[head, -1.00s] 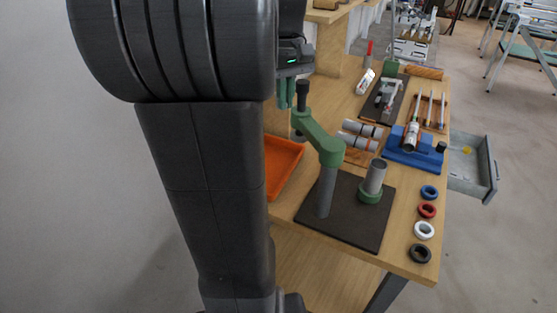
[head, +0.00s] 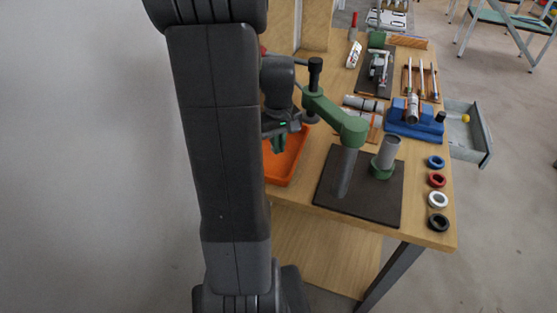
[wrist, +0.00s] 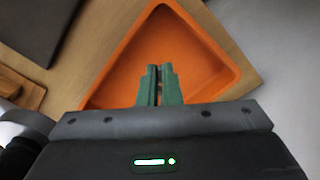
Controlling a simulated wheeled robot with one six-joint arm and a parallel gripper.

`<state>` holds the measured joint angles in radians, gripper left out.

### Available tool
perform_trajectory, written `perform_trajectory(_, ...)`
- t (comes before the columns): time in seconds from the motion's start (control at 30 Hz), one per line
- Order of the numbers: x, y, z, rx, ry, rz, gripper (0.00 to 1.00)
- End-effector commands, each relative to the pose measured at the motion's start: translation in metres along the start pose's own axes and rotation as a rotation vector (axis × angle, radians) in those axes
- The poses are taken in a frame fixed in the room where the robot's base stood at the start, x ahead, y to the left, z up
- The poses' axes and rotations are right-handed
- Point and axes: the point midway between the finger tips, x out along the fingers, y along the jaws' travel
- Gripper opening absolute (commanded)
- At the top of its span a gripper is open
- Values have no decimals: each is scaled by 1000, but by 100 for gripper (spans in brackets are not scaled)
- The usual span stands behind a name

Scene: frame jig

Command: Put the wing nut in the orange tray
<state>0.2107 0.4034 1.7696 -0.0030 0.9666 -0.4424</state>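The orange tray (head: 292,158) is on the left part of the bench in the head view, partly hidden by my arm. It fills the middle of the wrist view (wrist: 195,48), and the part of its floor that shows is bare. My gripper (head: 278,144) points down over the tray. In the wrist view its green fingers (wrist: 160,72) are close together with a narrow gap, in front of the tray floor. I cannot make out the wing nut in either view; anything small between or below the fingertips is hidden.
A green crank-like arm on a post (head: 336,116) rises from a dark mat (head: 375,207) right of the tray, close to my gripper. Several coloured rings (head: 437,180) line the right edge. A blue vise (head: 412,128) and an open drawer (head: 472,150) are further back.

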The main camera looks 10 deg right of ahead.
Motion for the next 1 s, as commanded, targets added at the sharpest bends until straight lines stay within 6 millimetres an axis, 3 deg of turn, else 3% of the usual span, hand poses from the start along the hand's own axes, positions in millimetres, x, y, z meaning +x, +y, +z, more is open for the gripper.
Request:
perform_trajectory(0.5, 60, 0, 0, 0, -2, -1, 0)
perform_trajectory(0.93, 68, 0, 0, 0, 0, 0, 0)
perform_trajectory(1.0, 66, 0, 0, 0, 0, 0, 18)
